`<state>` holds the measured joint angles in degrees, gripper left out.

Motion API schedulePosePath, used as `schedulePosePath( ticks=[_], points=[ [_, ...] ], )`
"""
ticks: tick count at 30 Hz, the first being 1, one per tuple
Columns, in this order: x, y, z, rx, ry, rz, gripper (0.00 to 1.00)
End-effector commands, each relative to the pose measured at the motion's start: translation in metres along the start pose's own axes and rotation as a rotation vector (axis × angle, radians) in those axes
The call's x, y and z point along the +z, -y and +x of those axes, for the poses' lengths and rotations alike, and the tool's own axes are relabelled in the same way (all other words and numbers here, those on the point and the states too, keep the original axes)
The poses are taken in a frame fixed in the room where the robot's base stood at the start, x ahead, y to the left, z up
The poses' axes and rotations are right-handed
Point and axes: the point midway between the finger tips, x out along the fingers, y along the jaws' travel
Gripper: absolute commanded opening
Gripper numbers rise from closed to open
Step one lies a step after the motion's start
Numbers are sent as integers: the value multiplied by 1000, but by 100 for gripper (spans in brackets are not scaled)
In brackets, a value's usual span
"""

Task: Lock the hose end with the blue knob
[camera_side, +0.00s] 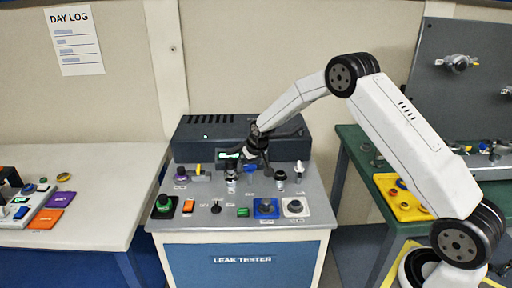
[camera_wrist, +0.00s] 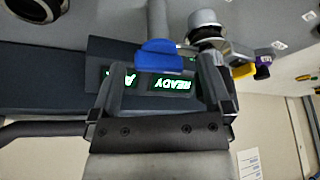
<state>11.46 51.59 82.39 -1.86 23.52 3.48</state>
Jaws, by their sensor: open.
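In the wrist view a blue knob (camera_wrist: 158,57) sits at the end of a grey cylindrical piece (camera_wrist: 157,18); whether that piece is the hose end I cannot tell. In the side view a small blue part (camera_side: 250,169), likely the same knob, shows just below my gripper (camera_side: 255,163) on the leak tester's top. My gripper also shows in the wrist view (camera_wrist: 160,82), its fingers apart on either side of the blue knob, with nothing clamped between them. The fingers partly hide that spot in the side view.
The leak tester panel (camera_side: 222,222) carries knobs and buttons, including a dark knob on a blue plate (camera_side: 266,207). A lit READY display (camera_wrist: 172,84) shows between my fingers. A yellow-handled fitting (camera_side: 198,171) stands left of my gripper. The dark housing (camera_side: 200,135) rises behind.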

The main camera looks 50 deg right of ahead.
Motion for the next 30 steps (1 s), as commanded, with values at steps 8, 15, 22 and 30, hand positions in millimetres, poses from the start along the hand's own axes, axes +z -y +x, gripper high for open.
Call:
schedulePosePath(
  ticks=[8,15,22,30],
  points=[
    [0,-1,0,-34,0,-82,100],
    [0,-2,0,-64,1,-154,100],
    [0,-2,0,-94,0,-228,100],
    [0,-3,0,-133,0,-319,100]
  ],
)
